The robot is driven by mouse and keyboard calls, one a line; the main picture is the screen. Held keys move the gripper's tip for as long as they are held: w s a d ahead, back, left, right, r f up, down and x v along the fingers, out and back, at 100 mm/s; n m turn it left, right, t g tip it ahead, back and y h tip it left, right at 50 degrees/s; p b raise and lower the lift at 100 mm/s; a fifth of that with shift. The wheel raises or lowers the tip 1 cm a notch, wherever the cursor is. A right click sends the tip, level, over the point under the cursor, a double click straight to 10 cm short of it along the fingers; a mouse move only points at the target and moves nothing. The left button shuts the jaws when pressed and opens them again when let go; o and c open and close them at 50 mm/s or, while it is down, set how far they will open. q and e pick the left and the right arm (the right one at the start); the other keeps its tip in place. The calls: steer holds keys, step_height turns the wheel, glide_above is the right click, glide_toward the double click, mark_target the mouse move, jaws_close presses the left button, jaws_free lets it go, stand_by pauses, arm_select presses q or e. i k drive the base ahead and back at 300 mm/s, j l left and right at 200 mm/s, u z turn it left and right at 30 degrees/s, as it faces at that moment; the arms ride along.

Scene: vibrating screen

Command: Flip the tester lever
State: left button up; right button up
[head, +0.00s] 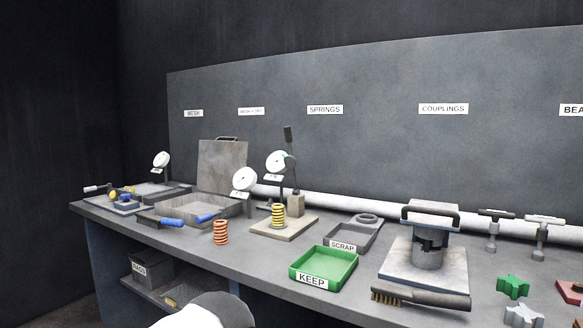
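The spring tester has a beige base plate (271,230) on the middle of the bench, with a round white dial (276,161) on a dark post. Its lever (289,144) is a dark bar with a thicker grip, standing nearly upright above a beige block (297,205) at the plate's back right. A yellow coil spring (278,217) stands on the plate below the dial. Neither of my grippers is in view. A white rounded part, likely one of my arm links, shows at the bottom, in front of the bench and well away from the lever.
An orange spring (221,232) stands left of the tester. A green KEEP tray (325,268) and grey SCRAP tray (371,236) sit to the right. A second dial gauge (244,180) stands left of the lever. A brush (420,297) lies at the front edge.

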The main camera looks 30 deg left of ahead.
mark_target(290, 160)
steer(key=j+z, duration=0.15)
steer(key=j, duration=0.65)
steer(key=j+z, duration=0.15)
steer(key=j, duration=0.6)
steer(key=k+j+z, duration=0.15)
steer(key=j, duration=0.65)
